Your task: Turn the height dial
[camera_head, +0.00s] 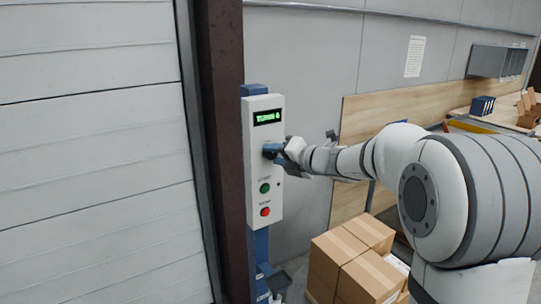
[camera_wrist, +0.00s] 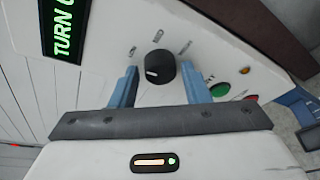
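The height dial (camera_wrist: 158,68) is a black round knob with a white pointer mark, on the light panel of the control box (camera_head: 262,208). Small labelled marks surround it in the wrist view. My gripper (camera_wrist: 164,84) is open, with one blue finger on each side of the dial and visible gaps between the fingers and the knob. In the head view my gripper (camera_head: 272,150) is at the box front and hides the dial. The green-lit display (camera_head: 267,117) above it also shows in the wrist view (camera_wrist: 62,28), reading "TURN" and a partly cut-off character.
Below the dial are a green button (camera_head: 265,188) and a red button (camera_head: 265,211). The box is on a blue post (camera_head: 262,245) beside a dark door frame (camera_head: 222,130). Cardboard boxes (camera_head: 352,262) stand to the right, under my arm.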

